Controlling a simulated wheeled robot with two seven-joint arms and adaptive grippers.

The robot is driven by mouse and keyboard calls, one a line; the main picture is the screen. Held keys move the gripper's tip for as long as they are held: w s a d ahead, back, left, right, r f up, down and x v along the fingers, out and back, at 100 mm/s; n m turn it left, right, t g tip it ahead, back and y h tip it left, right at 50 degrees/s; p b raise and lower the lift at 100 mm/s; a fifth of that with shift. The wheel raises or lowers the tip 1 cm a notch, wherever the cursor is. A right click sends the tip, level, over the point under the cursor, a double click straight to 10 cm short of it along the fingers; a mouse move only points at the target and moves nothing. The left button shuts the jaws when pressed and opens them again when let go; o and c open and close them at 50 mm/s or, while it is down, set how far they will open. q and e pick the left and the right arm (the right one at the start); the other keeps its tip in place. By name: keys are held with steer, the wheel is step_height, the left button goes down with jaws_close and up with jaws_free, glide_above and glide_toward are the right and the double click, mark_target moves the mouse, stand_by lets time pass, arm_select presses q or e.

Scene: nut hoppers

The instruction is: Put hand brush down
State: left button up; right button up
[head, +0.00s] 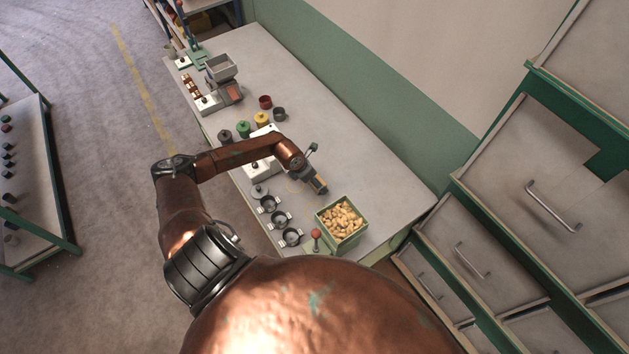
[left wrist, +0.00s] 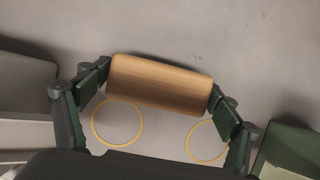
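The hand brush (head: 317,185), with a light wooden body, is over the worktable (head: 350,125) beside the green bin. In the left wrist view the brush's wooden body (left wrist: 160,85) spans between my left gripper's fingers (left wrist: 160,93), which press on its two ends. My left gripper (head: 308,172) is shut on it. I cannot tell whether the brush's underside touches the table. Two thin yellow rings show on the table in the left wrist view, a left ring (left wrist: 94,122) and a right ring (left wrist: 187,140). My right gripper is not in view.
A green bin (head: 345,241) full of nuts stands near the front table edge, with a red-knobbed lever (head: 316,234) beside it. Several small metal cups (head: 280,219) line the left edge. Coloured pots (head: 261,119) and a scale (head: 222,97) stand farther back. The table's right side is clear.

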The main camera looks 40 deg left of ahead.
arm_select(q)
steer(key=c, duration=0.9)
steer(key=shift+c, duration=0.2)
steer(key=shift+r, duration=0.15)
